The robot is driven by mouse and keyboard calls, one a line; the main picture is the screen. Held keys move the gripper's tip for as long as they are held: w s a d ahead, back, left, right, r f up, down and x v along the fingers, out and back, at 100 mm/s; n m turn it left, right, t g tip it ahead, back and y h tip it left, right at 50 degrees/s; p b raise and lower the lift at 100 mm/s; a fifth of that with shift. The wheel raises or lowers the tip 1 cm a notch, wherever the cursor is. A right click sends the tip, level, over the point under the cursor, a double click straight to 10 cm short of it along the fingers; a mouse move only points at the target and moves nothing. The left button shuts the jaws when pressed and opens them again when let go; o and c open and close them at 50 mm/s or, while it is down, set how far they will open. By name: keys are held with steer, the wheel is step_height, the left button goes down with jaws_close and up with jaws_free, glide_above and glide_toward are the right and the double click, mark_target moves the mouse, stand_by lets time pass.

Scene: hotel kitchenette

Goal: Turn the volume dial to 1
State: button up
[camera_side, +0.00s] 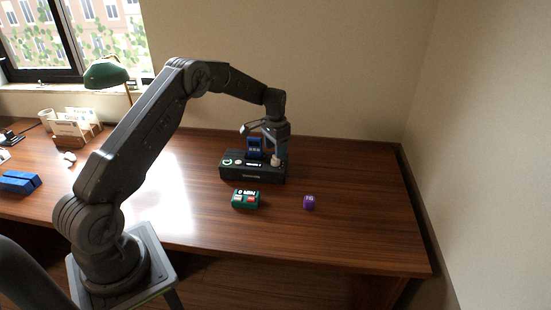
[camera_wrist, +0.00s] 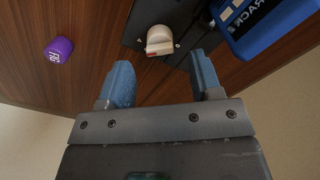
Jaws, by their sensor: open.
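The volume dial (camera_wrist: 160,41) is a cream knob with a small red mark, on a black box (camera_side: 243,175). The dial also shows at the box's right end in the side view (camera_side: 276,160). My gripper (camera_wrist: 163,75) is open, with blue fingers apart and nothing between them. In the wrist view the dial lies just beyond the fingertips, roughly in line with the gap. I cannot tell the height of the fingers above it. The numbers around the dial are not readable.
A blue device (camera_wrist: 262,25) stands on the box close beside my fingers. A blue block (camera_side: 19,182) and a green lamp (camera_side: 106,74) are far left. The table's right side is clear.

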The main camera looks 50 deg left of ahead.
mark_target(275, 160)
steer(key=shift+f, duration=2.2)
steer(key=c, duration=0.9)
